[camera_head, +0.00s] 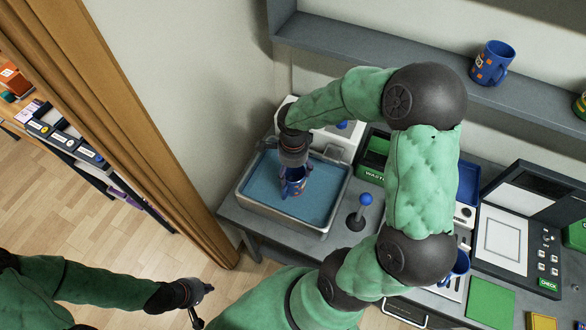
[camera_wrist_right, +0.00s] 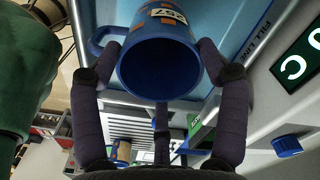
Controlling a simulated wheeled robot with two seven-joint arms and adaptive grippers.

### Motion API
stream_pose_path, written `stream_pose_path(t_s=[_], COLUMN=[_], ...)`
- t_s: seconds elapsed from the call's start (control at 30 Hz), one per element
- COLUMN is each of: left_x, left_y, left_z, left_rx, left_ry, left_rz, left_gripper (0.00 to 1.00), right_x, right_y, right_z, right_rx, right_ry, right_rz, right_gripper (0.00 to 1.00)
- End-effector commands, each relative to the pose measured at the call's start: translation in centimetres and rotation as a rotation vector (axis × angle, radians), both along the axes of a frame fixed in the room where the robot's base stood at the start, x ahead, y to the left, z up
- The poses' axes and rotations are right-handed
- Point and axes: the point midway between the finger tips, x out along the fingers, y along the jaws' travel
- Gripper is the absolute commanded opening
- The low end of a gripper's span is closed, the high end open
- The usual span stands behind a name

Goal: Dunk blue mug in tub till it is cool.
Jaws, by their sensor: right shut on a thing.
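The blue mug (camera_head: 293,183) with orange squares is in my right gripper (camera_head: 293,168), over the blue water of the tub (camera_head: 325,228). In the right wrist view the fingers close around the mug (camera_wrist_right: 158,66), its dark mouth facing the camera and its handle to the left. A white label reads 257. I cannot tell whether its base touches the water. My left gripper (camera_head: 201,303) is empty, its fingers spread, over the floor at the lower left.
A blue-knobbed lever (camera_head: 363,208) stands right of the tub, near a green WASTE bin (camera_head: 374,155). Another patterned blue mug (camera_head: 492,63) is on the shelf (camera_head: 380,50). A wooden partition (camera_head: 135,120) rises at left.

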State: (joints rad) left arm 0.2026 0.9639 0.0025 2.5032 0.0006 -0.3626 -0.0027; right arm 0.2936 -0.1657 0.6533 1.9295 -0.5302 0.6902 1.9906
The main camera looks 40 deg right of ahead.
Motion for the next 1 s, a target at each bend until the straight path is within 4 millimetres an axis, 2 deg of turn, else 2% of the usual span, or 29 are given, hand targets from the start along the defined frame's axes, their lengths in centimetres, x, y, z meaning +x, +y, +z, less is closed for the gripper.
stream_pose_path(t_s=[0.03,0.6,0.8,1.0], left_x=[0.0,0.0,0.0,0.0], left_y=[0.0,0.0,0.0,0.0], left_z=[-0.8,-5.5,-6.6,-6.7], left_rx=[0.000,0.000,0.000,0.000], left_ry=[0.000,0.000,0.000,0.000], left_rz=[0.000,0.000,0.000,0.000], left_gripper=[0.00,0.00,0.00,0.00], right_x=[0.0,0.1,0.1,0.1], right_y=[0.0,0.0,0.0,0.0], right_z=[-0.8,-5.5,-6.6,-6.7], right_rx=[-0.001,-0.001,-0.001,-0.001], right_ry=[-0.002,-0.002,-0.002,-0.002], right_rz=[0.000,-0.001,-0.001,-0.001], right_gripper=[0.16,0.16,0.16,0.16])
